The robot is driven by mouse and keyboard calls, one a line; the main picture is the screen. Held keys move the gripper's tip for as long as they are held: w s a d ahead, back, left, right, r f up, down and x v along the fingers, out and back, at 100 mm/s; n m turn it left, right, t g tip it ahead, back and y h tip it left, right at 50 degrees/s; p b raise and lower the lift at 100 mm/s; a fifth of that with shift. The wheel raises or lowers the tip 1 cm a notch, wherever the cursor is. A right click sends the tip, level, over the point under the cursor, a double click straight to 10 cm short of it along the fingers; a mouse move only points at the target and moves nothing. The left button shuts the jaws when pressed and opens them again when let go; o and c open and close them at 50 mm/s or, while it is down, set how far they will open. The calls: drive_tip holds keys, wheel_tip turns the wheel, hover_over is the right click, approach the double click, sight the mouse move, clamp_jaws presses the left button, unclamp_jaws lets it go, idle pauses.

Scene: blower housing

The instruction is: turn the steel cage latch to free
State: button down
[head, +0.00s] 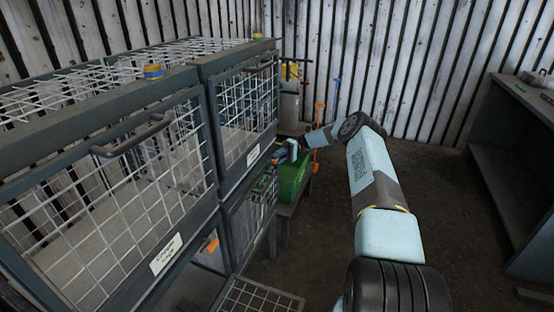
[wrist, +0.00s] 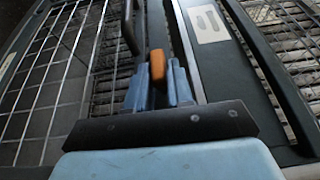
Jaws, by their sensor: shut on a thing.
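The steel cage has dark grey frames and pale wire-mesh doors (head: 248,105); its mesh also fills the left of the wrist view (wrist: 45,75). In the wrist view an orange latch handle (wrist: 158,65) stands between my two blue fingers, beside a dark frame post. My gripper (wrist: 160,85) is shut on this handle. In the head view my gripper (head: 287,151) is small and at the cage's far right edge, and the latch there is hard to make out. The latch's pivot is hidden by the fingers.
Another orange latch (head: 211,245) shows on a lower cage door. A green object (head: 294,178) sits below my gripper. A yellow-topped container (head: 290,85) stands behind. A dark bench (head: 515,130) is at the right, with clear floor (head: 320,245) between.

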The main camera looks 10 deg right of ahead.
drive_tip(key=shift+d+f, duration=0.1)
drive_tip(key=shift+f, duration=0.1)
drive_tip(key=c, duration=1.1)
unclamp_jaws()
drive_tip(key=shift+r, duration=0.15)
